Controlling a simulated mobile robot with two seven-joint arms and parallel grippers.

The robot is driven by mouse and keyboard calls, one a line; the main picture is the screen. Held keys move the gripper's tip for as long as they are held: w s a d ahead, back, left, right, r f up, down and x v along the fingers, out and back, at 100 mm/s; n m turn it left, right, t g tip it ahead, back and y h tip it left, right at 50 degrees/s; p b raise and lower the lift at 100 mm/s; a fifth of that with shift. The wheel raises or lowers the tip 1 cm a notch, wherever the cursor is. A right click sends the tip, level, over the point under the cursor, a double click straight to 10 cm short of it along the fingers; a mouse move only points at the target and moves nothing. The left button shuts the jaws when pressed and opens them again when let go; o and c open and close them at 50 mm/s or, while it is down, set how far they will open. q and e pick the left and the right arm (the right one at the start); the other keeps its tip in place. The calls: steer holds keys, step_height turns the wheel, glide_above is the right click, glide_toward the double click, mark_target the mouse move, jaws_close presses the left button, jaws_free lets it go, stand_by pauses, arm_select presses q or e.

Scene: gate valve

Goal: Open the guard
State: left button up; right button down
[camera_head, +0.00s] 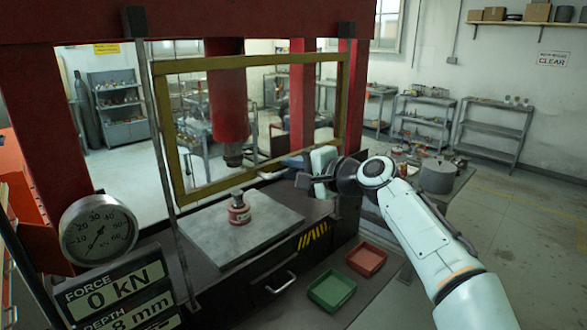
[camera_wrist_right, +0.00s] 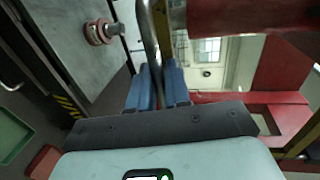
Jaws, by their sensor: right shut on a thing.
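The guard (camera_head: 168,130) is a clear panel in a yellow frame. It stands upright across the press opening, in front of the red ram (camera_head: 228,105); I cannot tell whether it is slightly ajar. My right gripper (camera_head: 292,162) is at the guard's lower right, its fingertips partly hidden by its own body in the head view. In the right wrist view, its blue fingers (camera_wrist_right: 158,82) are closed around a grey metal bar, the handle (camera_wrist_right: 149,40), beside the yellow frame edge (camera_wrist_right: 181,45). My left gripper is not in view.
A force gauge (camera_head: 98,229) and display are at the front left. Green (camera_head: 332,290) and red (camera_head: 366,259) trays lie below my right arm. Shelves stand at the back; the floor at right is clear.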

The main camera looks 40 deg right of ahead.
steer(key=c, duration=1.3)
jaws_free()
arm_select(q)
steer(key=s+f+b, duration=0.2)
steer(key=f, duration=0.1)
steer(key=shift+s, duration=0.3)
arm_select(e)
steer(key=v, duration=1.3)
steer(key=shift+s+d, duration=0.1)
steer(key=shift+s, duration=0.15)
